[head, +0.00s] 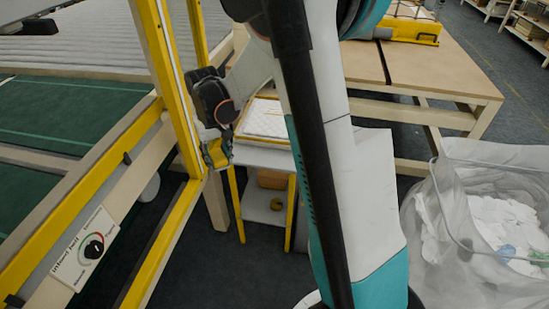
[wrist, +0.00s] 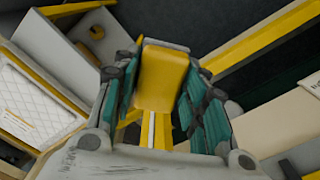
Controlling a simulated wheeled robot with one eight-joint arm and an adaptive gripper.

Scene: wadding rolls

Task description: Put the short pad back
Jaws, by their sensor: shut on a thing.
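My gripper (head: 216,150) is beside the yellow upright frame, left of the middle in the head view. In the wrist view its teal-lined fingers (wrist: 159,95) are shut on a yellow block (wrist: 163,75) with rounded corners. I cannot tell whether the block is loose or joined to the frame behind it. A white quilted pad (head: 266,119) lies flat on a yellow-edged stand just right of my gripper. The pad also shows at the left of the wrist view (wrist: 35,98), apart from the fingers. My arm hides part of the stand's right side.
The yellow frame (head: 152,262) and a rail with a dial plate (head: 88,248) stand at the left. The stand's lower shelf (head: 262,209) holds a brown box and a small yellow ring. A wooden table (head: 440,72) is behind. A clear bag of white scraps (head: 480,220) stands right.

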